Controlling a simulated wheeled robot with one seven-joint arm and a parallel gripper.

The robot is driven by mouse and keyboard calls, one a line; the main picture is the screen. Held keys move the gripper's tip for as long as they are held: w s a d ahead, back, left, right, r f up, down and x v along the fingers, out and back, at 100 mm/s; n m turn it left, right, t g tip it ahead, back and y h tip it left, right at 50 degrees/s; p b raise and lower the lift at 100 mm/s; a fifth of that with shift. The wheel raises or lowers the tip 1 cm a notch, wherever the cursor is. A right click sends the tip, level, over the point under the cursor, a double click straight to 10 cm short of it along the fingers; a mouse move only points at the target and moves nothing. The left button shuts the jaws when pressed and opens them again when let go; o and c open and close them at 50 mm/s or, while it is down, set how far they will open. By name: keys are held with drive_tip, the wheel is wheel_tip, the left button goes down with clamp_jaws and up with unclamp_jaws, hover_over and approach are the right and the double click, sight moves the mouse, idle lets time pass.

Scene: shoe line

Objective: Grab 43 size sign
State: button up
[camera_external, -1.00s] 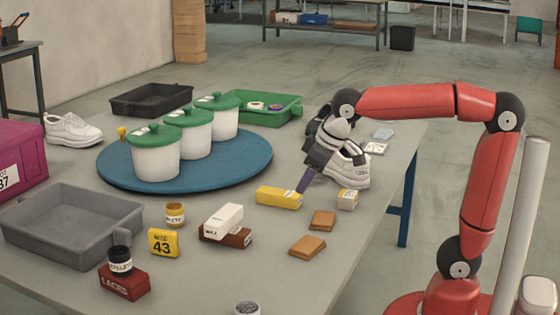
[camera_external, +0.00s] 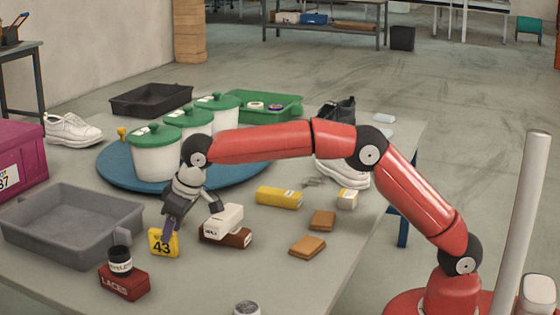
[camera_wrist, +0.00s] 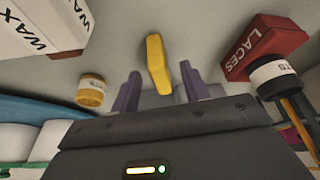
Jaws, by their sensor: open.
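The yellow size 43 sign (camera_external: 163,245) stands upright on the table, its number facing the external camera. My gripper (camera_external: 170,226) is above and behind it, pointing down, with a purple finger close to the sign's top. In the wrist view the sign (camera_wrist: 158,65) shows edge-on, just beyond and roughly between the two purple fingertips of my gripper (camera_wrist: 161,84). The fingers are spread apart and hold nothing. From these frames I cannot tell whether a finger touches the sign.
A black-lidded jar (camera_external: 120,262) sits on a red LACES box (camera_external: 123,283) left of the sign. A white WAX box (camera_external: 223,218) lies on a brown box (camera_external: 237,238) to its right. A small yellow jar (camera_wrist: 91,91) is close by. A grey tray (camera_external: 70,258) lies left.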

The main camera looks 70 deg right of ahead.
sight(160, 254)
drive_tip(key=x, duration=0.5)
drive_tip(key=shift+w+f, duration=0.1)
drive_tip(key=shift+w, duration=0.35)
clamp_jaws()
